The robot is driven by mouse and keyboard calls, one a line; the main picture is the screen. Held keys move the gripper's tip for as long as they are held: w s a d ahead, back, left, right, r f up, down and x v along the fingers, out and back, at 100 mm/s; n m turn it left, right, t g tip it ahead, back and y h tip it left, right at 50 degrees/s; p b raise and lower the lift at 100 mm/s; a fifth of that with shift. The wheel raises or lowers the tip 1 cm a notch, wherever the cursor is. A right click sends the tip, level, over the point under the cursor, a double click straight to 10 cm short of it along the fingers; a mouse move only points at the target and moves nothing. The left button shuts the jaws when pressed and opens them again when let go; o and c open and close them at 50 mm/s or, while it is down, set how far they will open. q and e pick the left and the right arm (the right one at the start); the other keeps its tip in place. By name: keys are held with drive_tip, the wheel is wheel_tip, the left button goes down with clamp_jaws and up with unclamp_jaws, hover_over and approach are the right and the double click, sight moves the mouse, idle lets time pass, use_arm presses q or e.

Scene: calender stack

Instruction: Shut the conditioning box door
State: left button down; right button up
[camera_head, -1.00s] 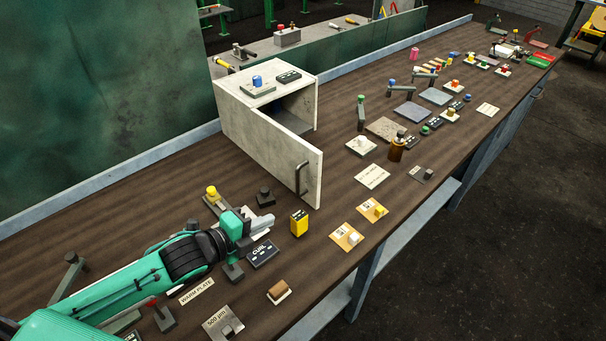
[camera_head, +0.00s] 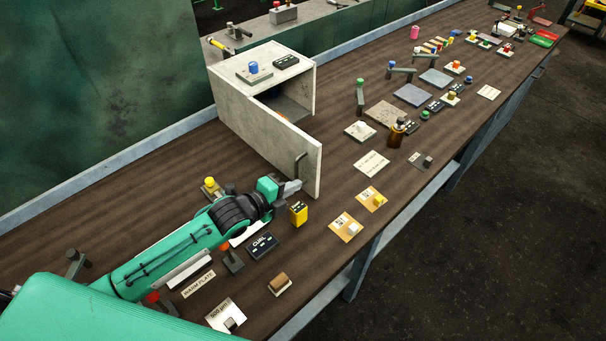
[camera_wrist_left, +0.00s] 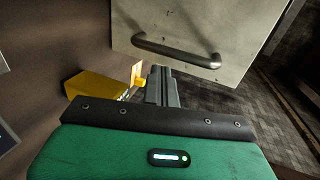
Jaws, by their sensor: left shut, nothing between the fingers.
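The conditioning box (camera_head: 240,108) is a pale, stone-like cabinet on the bench. Its door (camera_head: 275,145) stands open, swung out toward the bench's front, and part of the interior shows dark. A dark bar handle (camera_head: 300,166) is on the door's outer face; the handle also shows in the left wrist view (camera_wrist_left: 175,52). My left gripper (camera_head: 298,186) is shut and empty, low beside the door's free end, just below the handle. In the left wrist view its fingers (camera_wrist_left: 161,72) point at the door's lower edge; I cannot tell whether they touch. My right gripper is not in view.
A yellow block (camera_head: 298,213) stands right beside my left gripper. A dark labelled panel (camera_head: 262,246) and a brown-topped block (camera_head: 280,284) lie nearer the front. A blue knob (camera_head: 253,68) sits on the box top. Bare bench lies left of the box.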

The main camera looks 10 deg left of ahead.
sight(312, 175)
use_arm(q)
drive_tip(key=shift+w+d+r+p, duration=0.1)
drive_tip(key=shift+w+d+p, duration=0.15)
drive_tip(key=shift+w+d, duration=0.25)
drive_tip(key=shift+w+d+r+p, duration=0.1)
drive_tip(key=shift+w+d+p, duration=0.15)
drive_tip(key=shift+w, duration=0.3)
drive_tip(key=shift+w+d+f, duration=0.15)
drive_tip(key=shift+w+d, duration=0.15)
drive_tip(key=shift+w, duration=0.25)
drive_tip(key=shift+w+f, duration=0.1)
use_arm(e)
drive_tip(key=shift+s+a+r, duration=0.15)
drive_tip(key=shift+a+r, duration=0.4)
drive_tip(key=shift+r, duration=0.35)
use_arm(q)
drive_tip(key=shift+d, duration=0.1)
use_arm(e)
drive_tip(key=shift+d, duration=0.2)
